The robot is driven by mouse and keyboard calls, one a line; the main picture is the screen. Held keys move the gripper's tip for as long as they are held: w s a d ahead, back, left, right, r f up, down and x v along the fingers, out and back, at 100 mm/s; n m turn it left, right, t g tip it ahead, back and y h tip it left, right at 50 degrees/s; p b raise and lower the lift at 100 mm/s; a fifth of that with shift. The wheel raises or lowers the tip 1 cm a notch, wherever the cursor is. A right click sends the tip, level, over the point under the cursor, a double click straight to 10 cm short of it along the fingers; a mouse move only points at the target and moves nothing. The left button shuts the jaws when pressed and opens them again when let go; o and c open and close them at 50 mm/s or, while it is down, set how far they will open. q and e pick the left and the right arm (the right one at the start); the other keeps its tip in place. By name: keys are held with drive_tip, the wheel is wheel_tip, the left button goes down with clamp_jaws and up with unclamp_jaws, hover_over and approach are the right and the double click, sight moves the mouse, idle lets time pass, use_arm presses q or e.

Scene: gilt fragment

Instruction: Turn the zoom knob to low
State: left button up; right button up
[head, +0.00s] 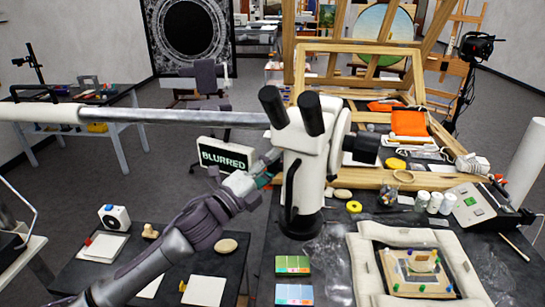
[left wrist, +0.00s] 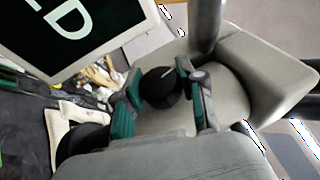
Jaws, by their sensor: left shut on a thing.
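The white microscope (head: 305,150) with black eyepieces stands on the dark table at the middle of the head view. Its zoom knob (left wrist: 162,88) is a round black knob with a white line on it, on the side of the pale body in the left wrist view. My left gripper (head: 267,172) reaches the microscope's left side. In the left wrist view its teal-padded fingers (left wrist: 162,97) are shut around the knob from both sides. In the head view the knob is hidden by the gripper. My right gripper is in neither view.
A screen reading "BLURRED" (head: 222,155) stands just left of the microscope, behind my left gripper. A padded frame (head: 365,262) with a small gilt piece lies to the right. White bottles (head: 434,203) and a wooden frame (head: 350,178) crowd the right side.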

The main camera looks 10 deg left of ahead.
use_arm(q)
drive_tip(key=shift+g+y, duration=0.3)
drive_tip(key=shift+g, duration=0.1)
drive_tip(key=o, duration=1.2)
drive_tip(key=shift+c, duration=0.2)
drive_tip(key=v, duration=1.2)
drive_tip(key=shift+f, duration=0.15)
drive_tip(key=shift+w, duration=0.1)
